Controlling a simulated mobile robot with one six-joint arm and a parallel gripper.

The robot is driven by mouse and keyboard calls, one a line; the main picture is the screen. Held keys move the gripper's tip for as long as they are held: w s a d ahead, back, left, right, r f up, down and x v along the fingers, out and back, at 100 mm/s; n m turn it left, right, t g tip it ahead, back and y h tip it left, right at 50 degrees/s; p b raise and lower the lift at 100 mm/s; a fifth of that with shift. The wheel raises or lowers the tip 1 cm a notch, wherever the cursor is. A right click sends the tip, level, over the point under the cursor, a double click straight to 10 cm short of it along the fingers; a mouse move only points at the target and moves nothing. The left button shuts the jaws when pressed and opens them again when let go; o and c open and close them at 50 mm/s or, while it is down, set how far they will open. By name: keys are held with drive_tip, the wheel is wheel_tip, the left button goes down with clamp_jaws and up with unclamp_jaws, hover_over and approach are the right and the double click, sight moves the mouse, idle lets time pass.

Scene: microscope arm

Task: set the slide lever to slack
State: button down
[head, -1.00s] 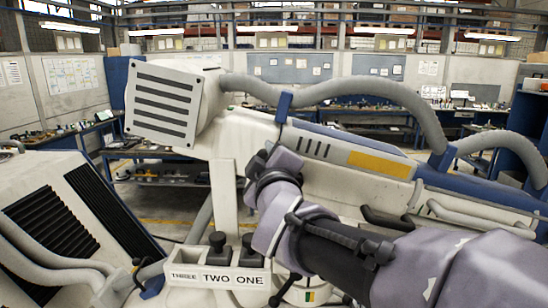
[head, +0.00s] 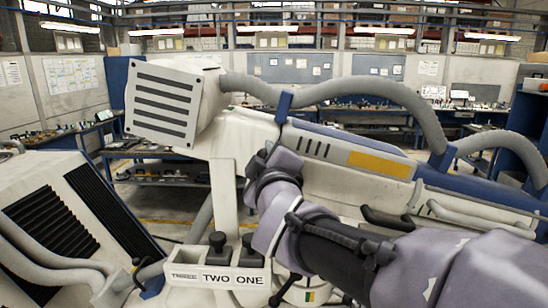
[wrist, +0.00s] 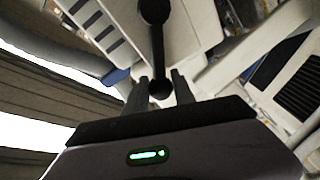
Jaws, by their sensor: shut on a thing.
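My gripper (head: 260,163) is at the white side of the microscope arm (head: 236,140), below its grey cable. In the wrist view my gripper (wrist: 161,84) has its two fingers on either side of the near rounded end of a dark lever (wrist: 157,50) and is shut on it. The lever runs away from the fingers to a round end at the top of the picture, against a white panel. In the head view the lever is hidden behind my gripper and wrist. I can see no slack marking.
A block labelled THREE, TWO, ONE (head: 218,277) with black knobs stands below my wrist. A vented white cabinet (head: 60,225) with grey hoses is at the left. A slotted box head (head: 165,105) is above left. A black ball-ended handle (head: 284,289) sits under my arm.

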drive_tip(key=shift+d, duration=0.1)
drive_tip(key=d+r+m+t+h+b, duration=0.1)
drive_tip(key=d+r+m+t+b, duration=0.1)
drive_tip(key=d+m+b, duration=0.6)
drive_tip(key=shift+r+m+b, duration=0.2)
drive_tip(key=shift+m+b, duration=2.15)
drive_tip(key=shift+m, duration=0.05)
drive_tip(key=shift+s, duration=0.1)
drive_tip(key=c, duration=1.1)
unclamp_jaws()
drive_tip(key=shift+d, duration=0.15)
drive_tip(key=shift+o, duration=0.2)
drive_tip(key=shift+s, duration=0.1)
